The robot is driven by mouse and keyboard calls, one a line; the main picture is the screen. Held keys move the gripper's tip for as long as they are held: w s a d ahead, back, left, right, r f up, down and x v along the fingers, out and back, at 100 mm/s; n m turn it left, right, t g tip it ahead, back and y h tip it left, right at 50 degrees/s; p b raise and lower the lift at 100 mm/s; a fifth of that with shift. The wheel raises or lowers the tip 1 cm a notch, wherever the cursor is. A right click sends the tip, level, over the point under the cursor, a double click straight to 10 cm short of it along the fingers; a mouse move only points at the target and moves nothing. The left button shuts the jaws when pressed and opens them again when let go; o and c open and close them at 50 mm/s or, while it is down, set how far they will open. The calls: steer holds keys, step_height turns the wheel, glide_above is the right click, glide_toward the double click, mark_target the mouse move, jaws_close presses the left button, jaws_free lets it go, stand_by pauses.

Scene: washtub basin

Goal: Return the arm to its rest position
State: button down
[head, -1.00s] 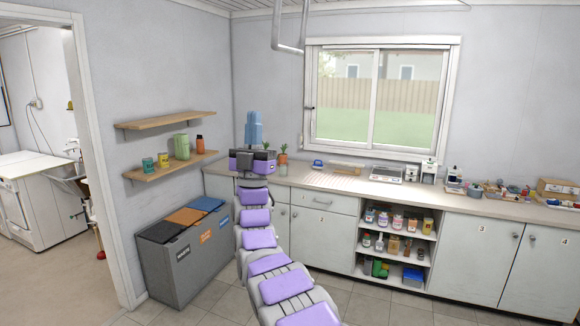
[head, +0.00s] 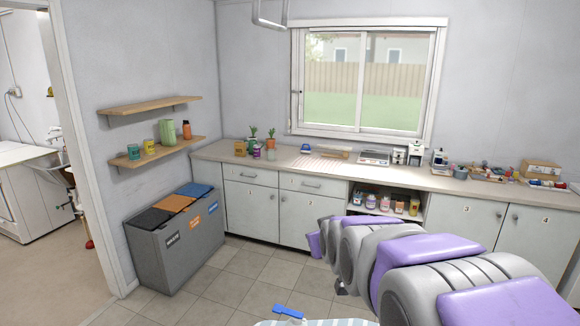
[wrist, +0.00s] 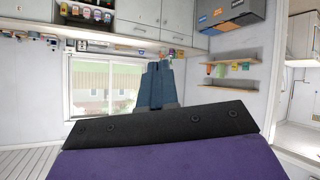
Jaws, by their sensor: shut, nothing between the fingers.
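My arm (head: 430,265), with grey links and purple pads, is folded across the lower right of the head view, close to the camera. The wrist picture is upside down, with the cabinets at the top. The fingers overlap the window's edge in that picture and touch nothing I can see.
A long counter (head: 330,166) with jars, plants and small tools runs under the window (head: 367,80). Grey sorting bins (head: 165,250) stand at left below two wooden shelves (head: 150,105).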

steer(key=s+d+f+m+g, duration=0.1)
steer(key=s+f+g, duration=0.3)
steer(key=s, duration=1)
steer(key=s+d+f+m+g, duration=0.1)
steer(key=s+d+f+g, duration=0.3)
steer(key=s, duration=1)
steer(key=s+d+f+m+g+h, duration=0.1)
steer(key=s+f+g, duration=0.4)
steer(key=s, duration=0.8)
steer(key=shift+s+d+f+m+b, duration=0.4)
steer(key=shift+d+f, duration=0.45)
steer(key=shift+f, duration=0.5)
steer(key=shift+a, duration=0.3)
steer(key=shift+d, duration=0.1)
